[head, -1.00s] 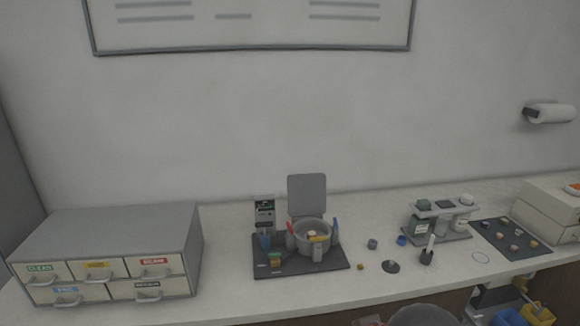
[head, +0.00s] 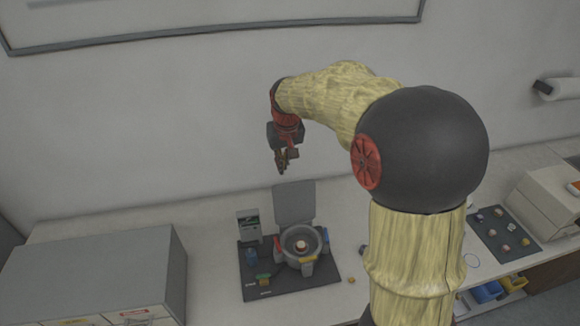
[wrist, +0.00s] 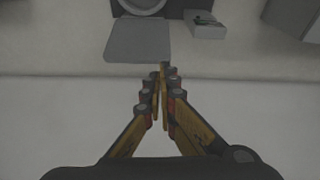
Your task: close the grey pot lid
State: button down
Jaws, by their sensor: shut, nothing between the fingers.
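The grey pot (head: 301,244) stands on a dark base plate near the back of the counter, with a small pale round piece inside it. Its square grey lid (head: 294,202) stands open and upright at the pot's back edge. In the wrist view the lid (wrist: 138,41) shows as a flat grey square, with part of the pot's rim (wrist: 143,5) at the top edge. My gripper (head: 282,168) is above and behind the lid, near the wall, apart from it. In the wrist view my gripper (wrist: 161,72) has its fingers together and empty, just below the lid's edge.
A small control box (head: 248,227) stands left of the lid on the base plate (head: 292,283). A drawer cabinet (head: 95,270) stands at the left. A dark mat with small pieces (head: 502,237) lies at the right. My arm hides the counter's middle right.

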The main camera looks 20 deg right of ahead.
jog(key=w+d+f+g+p, duration=0.1)
jog(key=w+d+f+p, duration=0.35)
jog(key=w+p, duration=0.2)
jog(key=w+d+f+g+p, duration=0.1)
jog(key=w+d+f+p, duration=0.4)
jog(key=w, duration=0.3)
jog(key=s+a+f+p, duration=0.1)
jog(key=f+p, duration=0.1)
jog(key=f, duration=0.3)
jog(key=s+f+m+p, duration=0.1)
jog(key=s+f+p, duration=0.1)
jog(key=f, duration=0.3)
jog(key=shift+a+f, duration=0.2)
jog(key=shift+a, duration=0.2)
jog(key=shift+s, duration=0.1)
